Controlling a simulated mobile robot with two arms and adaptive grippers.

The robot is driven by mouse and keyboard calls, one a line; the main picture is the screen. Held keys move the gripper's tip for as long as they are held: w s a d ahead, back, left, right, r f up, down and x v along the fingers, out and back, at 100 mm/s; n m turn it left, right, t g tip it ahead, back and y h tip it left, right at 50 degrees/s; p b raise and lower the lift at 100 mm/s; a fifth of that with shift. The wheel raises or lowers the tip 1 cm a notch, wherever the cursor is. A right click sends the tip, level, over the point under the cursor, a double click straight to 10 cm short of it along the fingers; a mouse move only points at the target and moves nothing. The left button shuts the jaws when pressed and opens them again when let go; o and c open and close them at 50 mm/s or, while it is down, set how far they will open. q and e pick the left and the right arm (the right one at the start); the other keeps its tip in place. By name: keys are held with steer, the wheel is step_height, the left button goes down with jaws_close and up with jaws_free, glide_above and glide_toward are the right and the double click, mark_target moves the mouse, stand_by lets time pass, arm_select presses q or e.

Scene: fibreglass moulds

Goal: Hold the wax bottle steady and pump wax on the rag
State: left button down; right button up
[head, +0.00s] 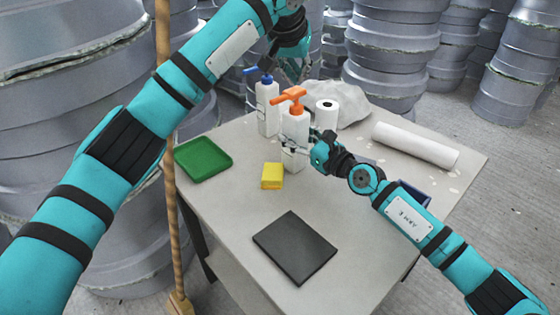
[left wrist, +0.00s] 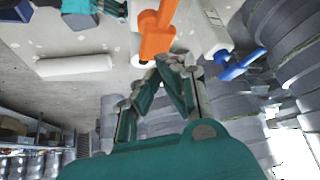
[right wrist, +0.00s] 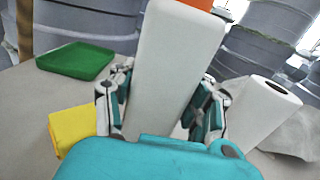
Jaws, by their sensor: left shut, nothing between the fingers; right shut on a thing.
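A white bottle (head: 294,126) with an orange pump head (head: 290,97) stands on the grey table. My right gripper (head: 299,143) is shut around its body from the right, and the bottle (right wrist: 174,60) fills the middle of the right wrist view. My left gripper (head: 297,76) is shut and empty, just above the pump head. In the left wrist view its closed fingertips (left wrist: 168,64) are close to the orange pump (left wrist: 157,42); I cannot tell if they touch. A dark grey square (head: 294,247) lies flat at the table's front; I cannot tell if it is the rag.
A blue-topped bottle (head: 267,107) stands behind left. A yellow block (head: 272,175) and green tray (head: 204,157) lie left. A paper roll (head: 327,114), a crumpled whitish heap (head: 344,98) and a long white roll (head: 415,144) are behind and right. Stacked grey moulds surround the table (head: 222,220).

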mark_target(297, 89)
arm_select(q)
steer(key=shift+f, duration=0.15)
steer(key=shift+f, duration=1.5)
steer(key=shift+r, duration=1.6)
steer(key=shift+r, duration=0.15)
step_height(297, 89, up, 6)
steer(key=shift+f, duration=0.1)
